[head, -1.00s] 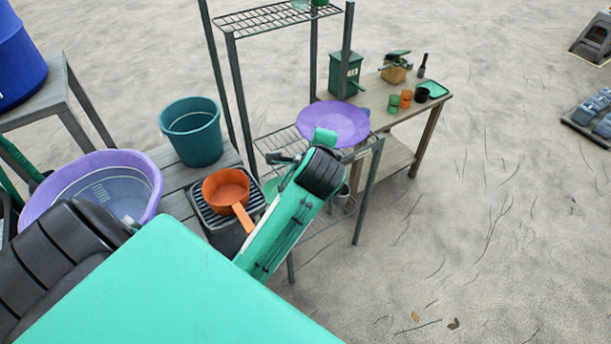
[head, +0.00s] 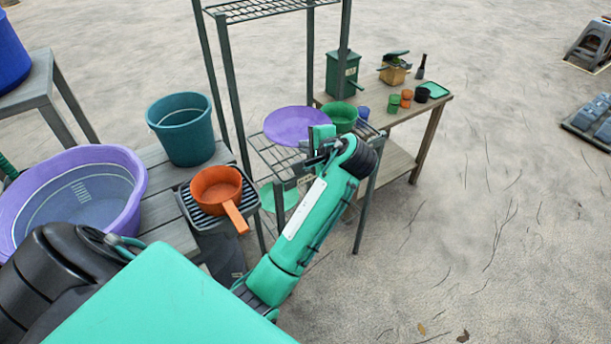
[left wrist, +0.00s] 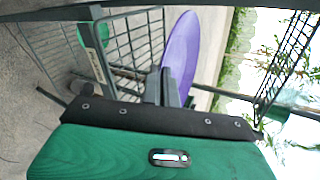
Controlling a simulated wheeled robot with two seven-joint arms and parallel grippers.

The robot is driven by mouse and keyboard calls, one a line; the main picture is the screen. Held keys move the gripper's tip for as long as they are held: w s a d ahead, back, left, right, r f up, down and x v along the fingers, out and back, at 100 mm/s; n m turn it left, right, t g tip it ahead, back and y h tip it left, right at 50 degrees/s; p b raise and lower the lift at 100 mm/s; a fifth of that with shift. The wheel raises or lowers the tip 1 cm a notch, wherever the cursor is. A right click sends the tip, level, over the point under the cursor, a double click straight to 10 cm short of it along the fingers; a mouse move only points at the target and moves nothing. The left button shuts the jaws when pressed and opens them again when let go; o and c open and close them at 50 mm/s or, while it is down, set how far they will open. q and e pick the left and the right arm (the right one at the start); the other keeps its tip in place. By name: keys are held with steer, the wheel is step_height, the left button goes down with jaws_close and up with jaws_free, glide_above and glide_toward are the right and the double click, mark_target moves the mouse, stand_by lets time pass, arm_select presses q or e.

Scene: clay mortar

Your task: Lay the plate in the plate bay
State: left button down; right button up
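The purple plate (head: 292,124) is level over the left part of the wire shelf (head: 272,157) on the dark rack. It also shows nearly edge-on in the left wrist view (left wrist: 183,52). My left gripper (head: 318,148) is at the plate's near right rim. Its dark fingers (left wrist: 164,88) are close together at the rim and look shut on it. I cannot tell whether the plate touches the shelf wires. The bay's markings are not clear; a small label (head: 305,180) sits on the shelf's front edge. My right gripper is not in view.
A green bowl (head: 341,117) stands right of the plate. The rack's upper shelf (head: 262,10) and posts frame the space. A side table (head: 438,107) with cups is behind right. An orange pan (head: 216,189), teal bucket (head: 183,130) and purple tub (head: 78,200) are left.

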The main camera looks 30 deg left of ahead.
arm_select(q)
step_height(320, 180, down, 11)
steer(key=shift+r, duration=0.2)
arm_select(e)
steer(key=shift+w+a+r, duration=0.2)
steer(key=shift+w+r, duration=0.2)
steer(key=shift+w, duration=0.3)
arm_select(q)
steer(key=c, duration=2.1)
jaws_free()
steer(key=shift+f, duration=0.15)
steer(key=o, duration=0.4)
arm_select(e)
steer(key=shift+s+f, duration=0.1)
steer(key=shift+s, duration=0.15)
arm_select(q)
steer(key=v, duration=1.2)
steer(key=shift+s, duration=0.1)
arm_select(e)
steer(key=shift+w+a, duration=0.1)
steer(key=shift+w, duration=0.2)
